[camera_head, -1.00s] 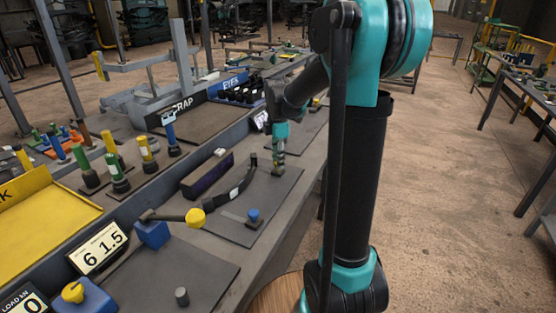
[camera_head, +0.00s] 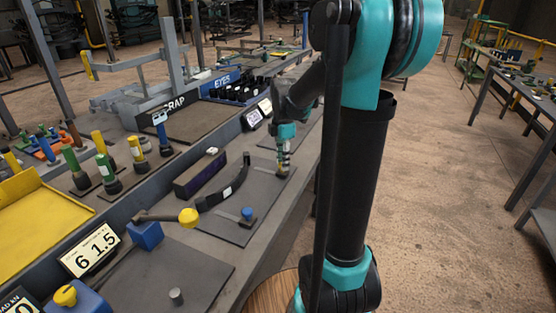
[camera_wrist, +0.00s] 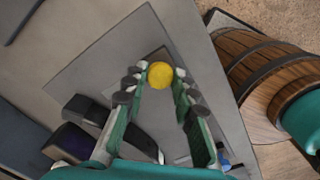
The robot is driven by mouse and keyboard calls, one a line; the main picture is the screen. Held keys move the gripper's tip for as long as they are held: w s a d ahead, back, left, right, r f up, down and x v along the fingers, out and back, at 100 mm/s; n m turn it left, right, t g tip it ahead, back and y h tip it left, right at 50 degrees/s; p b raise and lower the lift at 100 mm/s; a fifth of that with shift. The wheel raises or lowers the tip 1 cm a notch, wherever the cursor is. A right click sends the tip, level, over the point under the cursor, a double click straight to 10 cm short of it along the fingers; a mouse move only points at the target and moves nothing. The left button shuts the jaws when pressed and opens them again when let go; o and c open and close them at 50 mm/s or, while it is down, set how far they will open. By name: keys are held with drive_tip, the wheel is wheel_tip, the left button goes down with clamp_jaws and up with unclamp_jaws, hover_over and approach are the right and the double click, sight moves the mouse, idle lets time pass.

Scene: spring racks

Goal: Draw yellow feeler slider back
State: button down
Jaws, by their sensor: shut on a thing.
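The yellow feeler slider shows as a round yellow knob (camera_wrist: 160,75) between my fingertips in the wrist view. My gripper (camera_wrist: 158,80) is shut on it, with a finger on either side. In the head view my gripper (camera_head: 284,162) points down at the right edge of a dark grey plate (camera_head: 228,226). The knob is mostly hidden there by my fingers. A curved black piece (camera_head: 224,190) lies on the plate to the left of my gripper.
A small blue knob (camera_head: 247,213) stands on the same plate, nearer the camera. A dark purple block (camera_head: 200,174) lies to the left. A yellow-ended lever (camera_head: 188,217) sticks out from a blue block (camera_head: 146,235). A wooden barrel (camera_wrist: 275,75) shows beside the bench.

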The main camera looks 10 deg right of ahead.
drive_tip(key=shift+s+d, duration=0.15)
drive_tip(key=c, duration=1.2)
unclamp_jaws()
wheel_tip(320, 180, up, 12)
